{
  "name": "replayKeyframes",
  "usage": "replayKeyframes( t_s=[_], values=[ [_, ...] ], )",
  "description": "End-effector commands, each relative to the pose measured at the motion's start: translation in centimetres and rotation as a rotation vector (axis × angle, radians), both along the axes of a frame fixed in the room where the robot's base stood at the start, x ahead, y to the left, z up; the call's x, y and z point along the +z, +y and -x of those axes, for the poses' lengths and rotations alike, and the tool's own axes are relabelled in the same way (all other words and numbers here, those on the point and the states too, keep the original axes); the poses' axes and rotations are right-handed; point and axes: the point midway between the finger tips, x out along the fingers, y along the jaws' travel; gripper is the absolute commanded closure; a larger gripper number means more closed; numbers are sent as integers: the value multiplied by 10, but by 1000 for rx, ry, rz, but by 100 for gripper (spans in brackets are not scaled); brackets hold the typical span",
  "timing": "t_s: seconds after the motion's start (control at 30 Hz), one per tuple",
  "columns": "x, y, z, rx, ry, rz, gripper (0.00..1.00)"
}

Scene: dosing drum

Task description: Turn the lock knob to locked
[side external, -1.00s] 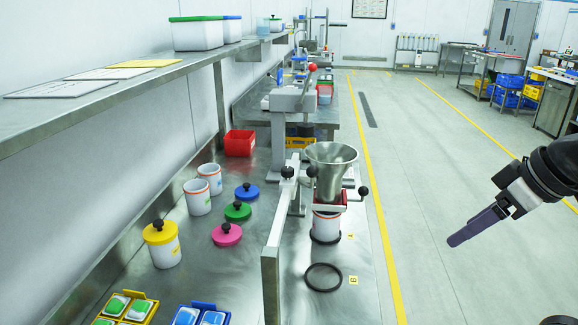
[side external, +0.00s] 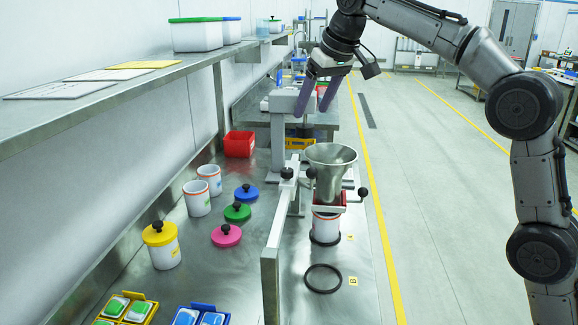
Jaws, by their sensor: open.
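A steel funnel (side external: 330,158) stands in a red and grey holder (side external: 331,204) at the right side of the bench. A black knob (side external: 363,193) sticks out to the right of the holder. Another black knob (side external: 287,172) sits on top of the post to the left. I cannot tell which of them is the lock knob, or how it is set. My gripper (side external: 315,98) is open and empty, with purple fingers pointing down. In the picture it is above the funnel, apart from both knobs.
A white cup (side external: 326,222) stands below the funnel, with a black ring (side external: 323,278) in front. A metal rail (side external: 271,252) runs along the left of the holder. Lidded and open cups and coloured lids (side external: 227,235) stand further left. A shelf (side external: 130,88) overhangs the left side.

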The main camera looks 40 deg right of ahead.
Motion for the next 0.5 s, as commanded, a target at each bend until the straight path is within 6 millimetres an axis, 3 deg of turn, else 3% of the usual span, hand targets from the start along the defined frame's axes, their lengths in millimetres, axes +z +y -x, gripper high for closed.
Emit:
replayKeyframes(
  t_s=[0.13,0.5],
  values=[
    [-33,4,-21,6,52,4,29],
    [-77,6,-37,9,77,5,29]
  ],
)
